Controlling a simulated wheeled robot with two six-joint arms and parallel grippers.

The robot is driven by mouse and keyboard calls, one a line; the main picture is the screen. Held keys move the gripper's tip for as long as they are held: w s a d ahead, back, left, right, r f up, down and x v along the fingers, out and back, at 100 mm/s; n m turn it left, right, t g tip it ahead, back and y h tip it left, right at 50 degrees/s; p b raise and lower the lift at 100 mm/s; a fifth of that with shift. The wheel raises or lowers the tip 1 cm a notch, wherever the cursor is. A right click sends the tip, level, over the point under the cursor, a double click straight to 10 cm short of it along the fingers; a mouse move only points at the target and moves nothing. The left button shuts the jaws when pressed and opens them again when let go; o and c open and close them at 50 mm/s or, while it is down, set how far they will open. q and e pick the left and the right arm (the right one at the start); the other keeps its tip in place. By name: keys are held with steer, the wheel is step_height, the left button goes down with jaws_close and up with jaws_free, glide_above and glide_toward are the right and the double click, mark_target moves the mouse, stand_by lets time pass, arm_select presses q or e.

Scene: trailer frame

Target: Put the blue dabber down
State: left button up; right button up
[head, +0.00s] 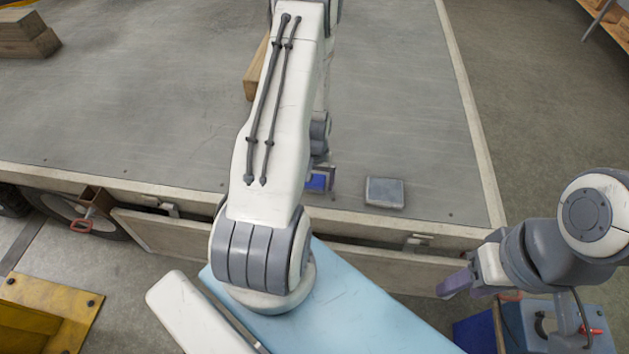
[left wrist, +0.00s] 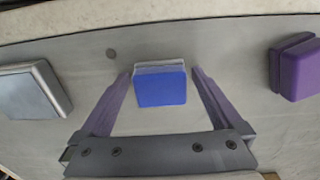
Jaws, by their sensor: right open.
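The blue dabber (left wrist: 160,88), a blue block with a pale grey layer behind it, sits centred between the purple fingers of my left gripper (left wrist: 161,77). In the head view the blue dabber (head: 317,181) shows partly past my left arm, with the left gripper (head: 325,172) mostly hidden. It is at or just above the trailer deck (head: 420,130) near the front edge; I cannot tell if it touches. My right gripper (head: 455,283) is open and empty, off the deck to the right.
A grey dabber (head: 384,192) lies on the deck just right of the blue one. A purple dabber (left wrist: 297,70) shows in the left wrist view. Wooden blocks (head: 27,35) stand far left. A blue toolbox-like case (head: 560,330) is below my right arm.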

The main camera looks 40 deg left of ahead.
mark_target(315, 181)
arm_select(q)
step_height(315, 181, up, 12)
steer(key=w+d+r+m, duration=0.1)
steer(key=d+r+m, duration=0.15)
steer(key=d, duration=0.35)
steer(key=w+d+r+m, duration=0.1)
steer(key=d+r, duration=0.3)
steer(key=d, duration=0.1)
steer(key=s+d+r+m, duration=0.3)
steer(key=s+d+r, duration=0.1)
steer(key=d, duration=0.3)
steer(key=s+d+r+m, duration=0.3)
steer(key=s+d+r, duration=0.1)
steer(key=d, duration=0.4)
steer(key=s+d+r+m+h, duration=0.1)
steer(key=s+d+r+m, duration=0.2)
steer(key=s, duration=0.6)
steer(key=shift+s+d+m, duration=0.4)
steer(key=shift+d+m, duration=0.25)
steer(key=shift+d, duration=0.05)
